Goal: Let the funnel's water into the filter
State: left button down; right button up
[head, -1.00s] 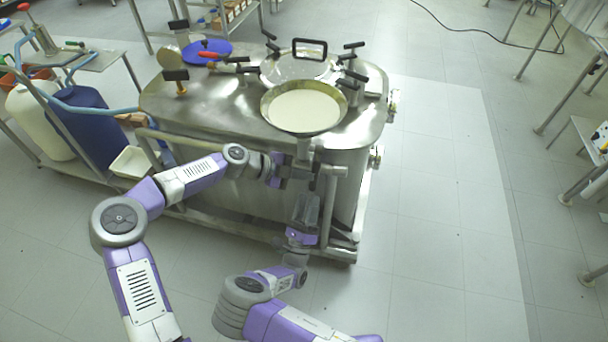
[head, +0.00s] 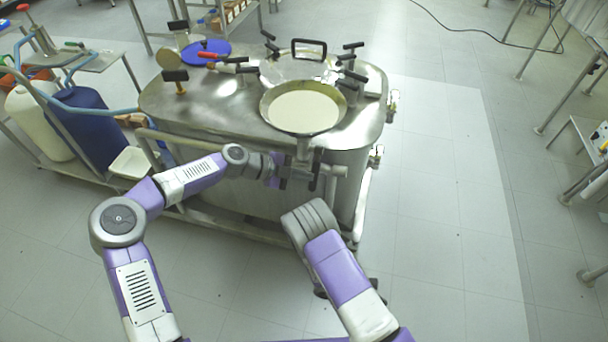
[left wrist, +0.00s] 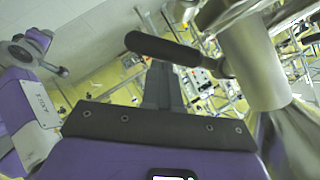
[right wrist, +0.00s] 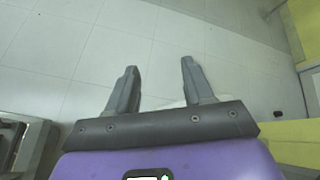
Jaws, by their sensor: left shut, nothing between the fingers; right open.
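The steel funnel (head: 271,101) sits at the front edge of the steel vessel and holds pale, cream-looking liquid (head: 304,110). Its stem (head: 304,148) goes down in front of the vessel. My left gripper (head: 297,172) is beside the pipework under the funnel. In the left wrist view its fingers (left wrist: 160,85) are shut and empty, close to a black lever handle (left wrist: 165,49) beside a steel pipe (left wrist: 250,60). Whether they touch the handle I cannot tell. My right gripper (right wrist: 158,75) is open and empty above the floor; its forearm mostly hides it in the head view. I cannot tell which part is the filter.
The vessel's top (head: 215,110) carries several black-handled clamps and a sight glass. A blue drum (head: 82,120) and a white tray (head: 130,163) stand at the left. The floor (head: 450,220) to the right is clear. Steel frames stand at the far right.

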jog(key=s+a+f+m+g+y, duration=0.1)
jog(key=s+a+f+m+y, duration=0.3)
jog(key=a+m+y, duration=0.65)
jog(key=w+a+r+m+t+y, duration=0.4)
jog(key=w+r+m+t+y, duration=0.15)
jog(key=m, duration=0.65)
pick_arm(q)
jog(key=w+d+f+m+t+h+b, duration=0.1)
jog(key=w+f+b, duration=0.3)
jog(key=f+b, duration=0.1)
jog(key=shift+d+m, duration=0.2)
jog(key=shift+m, duration=0.1)
pick_arm(e)
jog(key=shift+h, duration=0.4)
jog(key=shift+w+a+f, duration=0.1)
jog(key=shift+w+f, duration=0.05)
jog(key=shift+f, duration=1.15)
jog(key=shift+w+a+f, duration=0.1)
jog(key=shift+w+f, duration=0.05)
jog(key=shift+f, duration=1.1)
pick_arm(q)
jog(key=shift+w, duration=0.1)
jog(key=shift+t, duration=0.3)
